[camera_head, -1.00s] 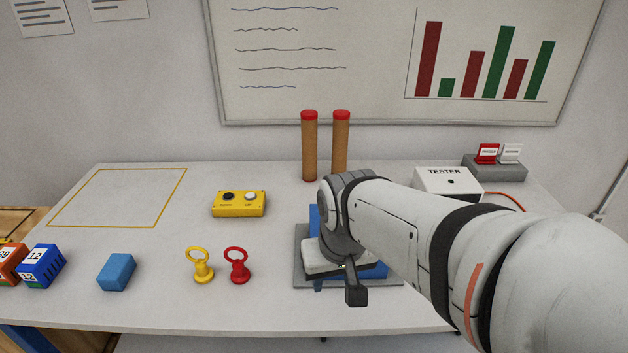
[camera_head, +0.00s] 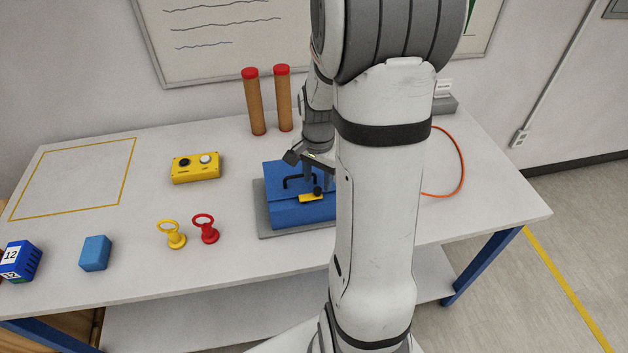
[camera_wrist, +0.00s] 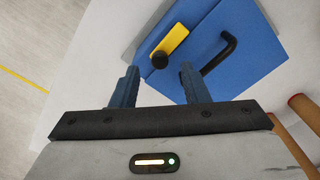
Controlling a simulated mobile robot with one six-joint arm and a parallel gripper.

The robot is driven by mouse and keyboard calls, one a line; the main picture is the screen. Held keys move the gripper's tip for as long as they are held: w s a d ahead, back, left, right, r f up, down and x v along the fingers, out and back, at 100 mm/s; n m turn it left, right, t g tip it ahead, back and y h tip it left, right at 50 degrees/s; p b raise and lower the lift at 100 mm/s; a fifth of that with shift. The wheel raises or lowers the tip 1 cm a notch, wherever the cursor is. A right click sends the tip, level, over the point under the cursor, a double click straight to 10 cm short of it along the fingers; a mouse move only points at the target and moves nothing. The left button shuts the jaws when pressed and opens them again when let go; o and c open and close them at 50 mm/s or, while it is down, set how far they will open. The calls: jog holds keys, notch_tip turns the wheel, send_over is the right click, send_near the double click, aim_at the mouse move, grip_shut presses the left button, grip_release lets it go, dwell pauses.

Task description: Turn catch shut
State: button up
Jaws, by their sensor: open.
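The blue box (camera_head: 285,211) sits on a grey plate (camera_head: 262,222) on the table, with a black handle (camera_head: 297,182) on it. The catch is a yellow bar (camera_head: 311,198) with a black knob (camera_head: 317,190). In the wrist view the yellow catch (camera_wrist: 173,41) lies aslant near one edge of the box (camera_wrist: 235,55), its knob (camera_wrist: 160,60) nearest my gripper. My gripper (camera_wrist: 159,73) is open and empty, its fingers pointing at the knob and apart from it. In the head view my arm hides the box's right end.
A yellow button box (camera_head: 195,168) and two red-topped posts (camera_head: 255,105) (camera_head: 285,100) stand behind. An orange cable (camera_head: 461,165) lies right.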

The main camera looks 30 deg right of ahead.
aim_at(317, 189)
jog(key=shift+f, duration=1.65)
grip_shut()
jog(key=shift+a, duration=0.1)
